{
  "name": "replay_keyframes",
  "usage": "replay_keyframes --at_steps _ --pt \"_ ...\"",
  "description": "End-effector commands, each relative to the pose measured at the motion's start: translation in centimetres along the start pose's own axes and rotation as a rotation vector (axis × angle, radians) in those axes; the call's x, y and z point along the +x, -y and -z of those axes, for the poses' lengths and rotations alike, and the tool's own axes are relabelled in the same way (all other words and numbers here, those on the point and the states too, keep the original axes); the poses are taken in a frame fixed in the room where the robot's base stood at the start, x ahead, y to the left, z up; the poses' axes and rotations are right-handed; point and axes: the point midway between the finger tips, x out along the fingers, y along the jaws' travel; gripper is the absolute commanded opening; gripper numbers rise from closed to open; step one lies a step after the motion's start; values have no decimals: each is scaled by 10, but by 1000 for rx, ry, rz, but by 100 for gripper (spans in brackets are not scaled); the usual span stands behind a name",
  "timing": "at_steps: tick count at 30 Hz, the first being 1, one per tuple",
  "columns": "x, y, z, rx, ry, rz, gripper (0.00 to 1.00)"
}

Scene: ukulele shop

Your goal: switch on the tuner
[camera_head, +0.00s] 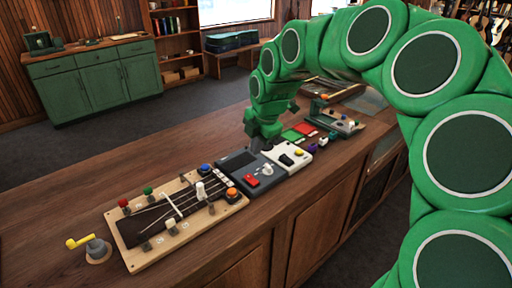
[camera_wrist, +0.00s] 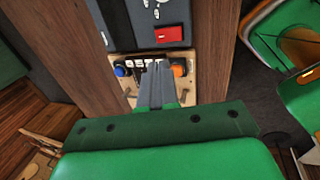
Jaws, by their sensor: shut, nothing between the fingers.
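A dark grey device (camera_head: 236,160) with a red switch (camera_head: 252,181) and a white dial (camera_head: 267,169) lies on the wooden counter. It may be the tuner; I cannot read a label. In the wrist view the grey device (camera_wrist: 118,22) is at the top, with its red switch (camera_wrist: 169,34) beyond the fingertips. My gripper (camera_head: 258,147) is above the far side of this device, fingers together and empty. The fingers (camera_wrist: 157,72) also show in the wrist view, pointing toward the board edge. Whether the switch is on or off cannot be told.
A light wooden board (camera_head: 130,240) with a dark stringed neck, several coloured knobs and buttons lies to the left. A yellow crank (camera_head: 80,242) stands left of it. A white panel (camera_head: 300,162) adjoins the grey device. Red and green pads and another fixture (camera_head: 345,128) lie farther right.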

Motion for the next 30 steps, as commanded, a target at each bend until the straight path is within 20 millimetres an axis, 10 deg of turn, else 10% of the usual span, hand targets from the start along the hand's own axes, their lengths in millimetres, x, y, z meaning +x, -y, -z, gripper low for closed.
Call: replay_keyframes --at_steps 18,30 --pt "98 2 0 1 -2 5 0" --pt "116 1 0 0 -2 3 0"
